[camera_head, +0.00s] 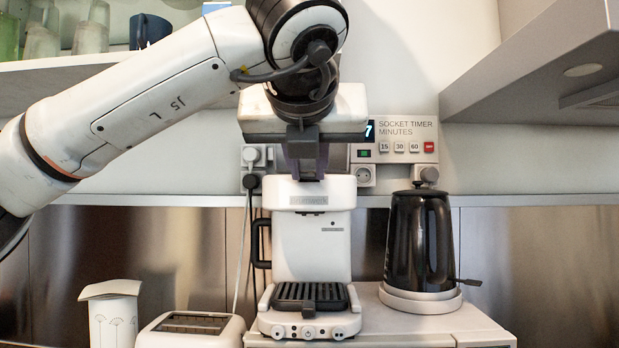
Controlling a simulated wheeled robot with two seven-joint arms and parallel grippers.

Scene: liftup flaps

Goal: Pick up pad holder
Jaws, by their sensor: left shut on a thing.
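A white coffee machine (312,245) with a black drip grate stands upright on the counter, near the middle of the view. My left gripper (305,172) points down at the top of this machine. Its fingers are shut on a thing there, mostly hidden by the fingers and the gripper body. I cannot make out whether this thing is the pad holder, and no pad holder shows clearly elsewhere. My right gripper is not in view.
A black kettle (420,245) stands close on the right. A white toaster (190,328) and a patterned paper packet (113,315) are at the lower left. A socket timer (400,140) is behind. Shelves with cups and a blue mug (150,31) hang above.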

